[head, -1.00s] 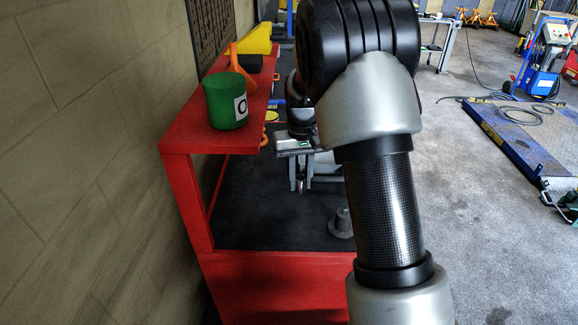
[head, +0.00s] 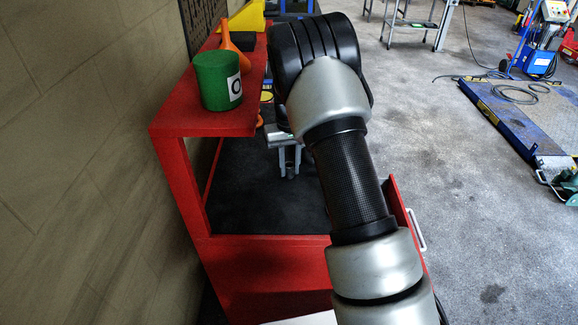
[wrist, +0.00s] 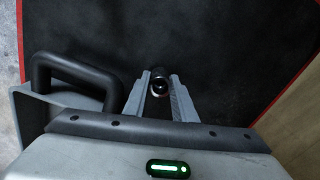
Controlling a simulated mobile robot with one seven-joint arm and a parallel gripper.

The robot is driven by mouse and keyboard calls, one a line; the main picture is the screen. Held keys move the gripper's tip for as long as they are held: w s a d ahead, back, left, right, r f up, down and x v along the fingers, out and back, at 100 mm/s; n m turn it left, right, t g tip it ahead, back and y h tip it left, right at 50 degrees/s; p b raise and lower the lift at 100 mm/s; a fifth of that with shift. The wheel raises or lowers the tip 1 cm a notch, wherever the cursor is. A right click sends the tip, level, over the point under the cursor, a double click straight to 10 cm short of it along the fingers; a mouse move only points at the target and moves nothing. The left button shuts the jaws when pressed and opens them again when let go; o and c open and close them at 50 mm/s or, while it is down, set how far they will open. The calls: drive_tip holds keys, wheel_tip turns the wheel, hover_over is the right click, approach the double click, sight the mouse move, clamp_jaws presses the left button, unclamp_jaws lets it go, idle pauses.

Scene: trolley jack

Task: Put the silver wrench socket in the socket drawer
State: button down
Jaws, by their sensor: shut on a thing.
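My gripper (head: 289,158) is over the black top of the red cart, its fingers pointing down. In the wrist view, my gripper (wrist: 160,92) is shut on a small dark, shiny round piece, the socket (wrist: 160,84), held between the fingertips. Its silver colour is hard to make out in this light. In the head view only a small dark bit of the socket (head: 291,172) shows at the fingertips. A red drawer (head: 399,207) with a pale handle (head: 416,230) stands open on the cart's right side. My arm hides most of its inside.
A red shelf (head: 190,122) on the left holds a green cup (head: 218,80), an orange funnel (head: 232,45) and a yellow piece (head: 246,18). The black cart top (head: 255,205) is clear in front.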

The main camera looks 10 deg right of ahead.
drive_tip(key=shift+f, duration=0.3)
drive_tip(key=c, duration=1.5)
unclamp_jaws()
drive_tip(key=shift+o, duration=0.2)
